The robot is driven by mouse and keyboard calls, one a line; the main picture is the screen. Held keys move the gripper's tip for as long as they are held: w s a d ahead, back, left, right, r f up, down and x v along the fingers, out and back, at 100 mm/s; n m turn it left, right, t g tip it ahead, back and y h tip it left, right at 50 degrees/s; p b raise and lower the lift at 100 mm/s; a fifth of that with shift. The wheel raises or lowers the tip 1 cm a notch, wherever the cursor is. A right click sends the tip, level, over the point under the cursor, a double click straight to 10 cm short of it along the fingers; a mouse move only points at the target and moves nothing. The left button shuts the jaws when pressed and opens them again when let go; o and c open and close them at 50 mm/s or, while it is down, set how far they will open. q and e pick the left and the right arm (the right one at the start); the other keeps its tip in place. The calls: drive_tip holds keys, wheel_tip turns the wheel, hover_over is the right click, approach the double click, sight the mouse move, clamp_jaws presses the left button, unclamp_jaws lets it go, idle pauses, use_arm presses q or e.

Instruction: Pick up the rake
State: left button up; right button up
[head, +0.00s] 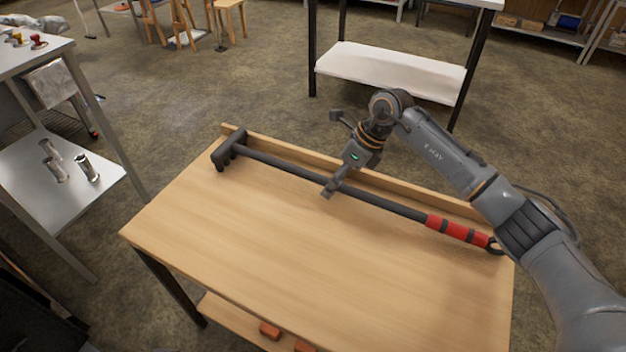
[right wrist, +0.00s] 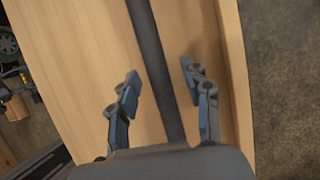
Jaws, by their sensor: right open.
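The rake (head: 290,170) lies along the back of the wooden table, with a dark head at the left end and a red and black grip at the right end. My right gripper (head: 333,188) is over the middle of its dark handle. In the right wrist view the rake's handle (right wrist: 152,60) runs between the two open fingers of the gripper (right wrist: 160,82), with gaps on both sides. Whether the fingers reach down beside the handle is hard to tell. My left gripper is not in view.
The wooden table (head: 270,260) has a raised back edge (head: 400,184) close behind the rake; its front is bare. A metal shelf unit (head: 60,185) holding small jars stands at the left. Another table with a white lower shelf (head: 390,72) stands behind.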

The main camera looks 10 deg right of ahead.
drive_tip(key=shift+a+f, duration=0.25)
drive_tip(key=shift+f, duration=0.3)
clamp_jaws()
drive_tip(key=shift+w+r, duration=0.1)
